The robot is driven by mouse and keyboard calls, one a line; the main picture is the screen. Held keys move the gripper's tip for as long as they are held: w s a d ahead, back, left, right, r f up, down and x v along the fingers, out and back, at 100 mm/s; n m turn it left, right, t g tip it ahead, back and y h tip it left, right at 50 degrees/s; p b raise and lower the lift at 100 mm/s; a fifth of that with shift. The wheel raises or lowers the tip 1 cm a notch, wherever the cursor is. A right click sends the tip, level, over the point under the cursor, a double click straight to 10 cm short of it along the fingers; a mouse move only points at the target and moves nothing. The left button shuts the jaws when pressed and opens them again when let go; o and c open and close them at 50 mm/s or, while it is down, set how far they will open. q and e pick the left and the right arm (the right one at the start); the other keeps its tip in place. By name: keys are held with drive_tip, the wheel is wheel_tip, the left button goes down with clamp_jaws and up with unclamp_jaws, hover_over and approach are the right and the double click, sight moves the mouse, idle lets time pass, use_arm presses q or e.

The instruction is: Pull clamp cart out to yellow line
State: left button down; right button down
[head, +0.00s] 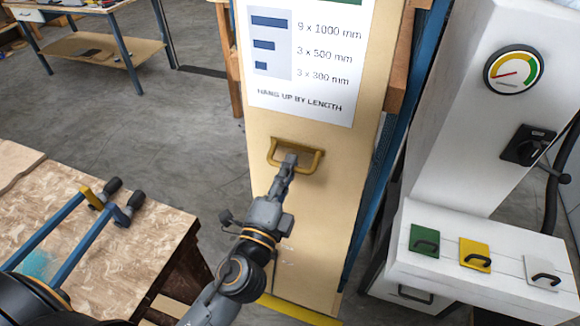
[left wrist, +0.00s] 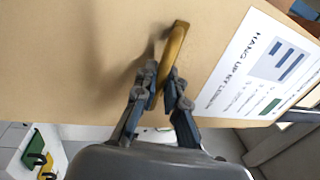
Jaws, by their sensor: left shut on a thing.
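The clamp cart (head: 330,220) is a tall, narrow plywood front with a printed label (head: 305,62) at its top, and it stands upright in the middle of the head view. Its yellow bow handle (head: 318,164) sits below the label. My left gripper (head: 290,160) is shut on the handle, and in the left wrist view its fingers (left wrist: 163,88) close around the bar (left wrist: 177,45). The yellow line (head: 298,312) shows on the floor at the cart's foot; the exact gap between them is hard to tell. My right gripper is out of view.
A workbench (head: 165,235) with blue and yellow clamps (head: 92,225) stands close on the left. A white machine (head: 450,120) with a gauge (head: 513,72) and coloured, handled plates stands at the right. Grey floor (head: 190,125) is open behind the bench.

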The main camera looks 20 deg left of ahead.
use_arm(q)
drive_tip(key=shift+r, duration=0.3)
drive_tip(key=c, duration=1.4)
unclamp_jaws()
drive_tip(key=shift+a, duration=0.1)
drive_tip(key=shift+s+f, duration=0.1)
drive_tip(key=shift+f, duration=0.05)
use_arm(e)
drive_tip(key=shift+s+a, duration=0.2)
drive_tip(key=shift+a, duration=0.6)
use_arm(q)
drive_tip(key=s, duration=0.4)
drive_tip(key=s+f, duration=0.1)
drive_tip(key=s, duration=0.3)
drive_tip(key=s+f, duration=0.1)
drive_tip(key=s, duration=0.2)
drive_tip(key=shift+s+a+f, duration=0.1)
drive_tip(key=shift+s+a, duration=0.1)
drive_tip(key=shift+s, duration=0.2)
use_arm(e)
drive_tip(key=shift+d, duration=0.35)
